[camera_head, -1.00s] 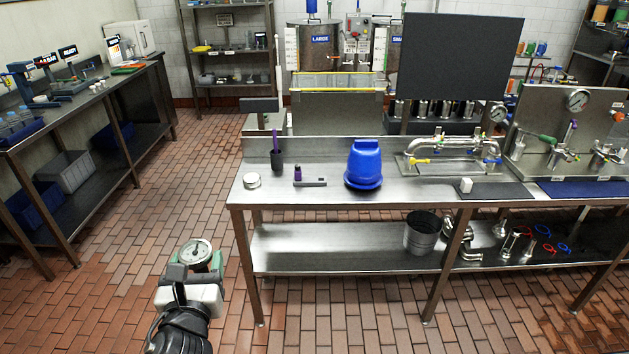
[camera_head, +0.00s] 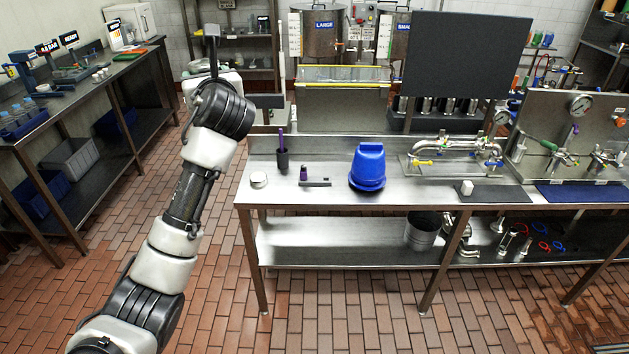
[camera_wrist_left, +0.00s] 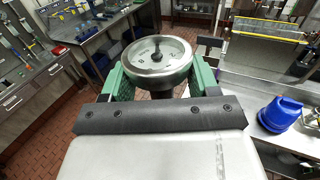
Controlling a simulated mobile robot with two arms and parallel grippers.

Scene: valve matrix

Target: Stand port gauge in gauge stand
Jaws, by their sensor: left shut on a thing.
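The port gauge (camera_wrist_left: 158,55) is a round steel-rimmed gauge with a white dial, facing up in the left wrist view. My left gripper (camera_wrist_left: 160,76) is shut on it, with a green finger on each side. In the head view my left arm is raised at the left, in the air beside the bench's left end; its fingers and the gauge are not clearly seen there. I cannot tell which thing is the gauge stand. A low grey piece with a purple post (camera_head: 313,181) and a dark cup with a purple stick (camera_head: 282,159) stand on the bench. My right gripper is not in view.
A side bench (camera_head: 75,118) runs along the left. Tiled floor between is clear.

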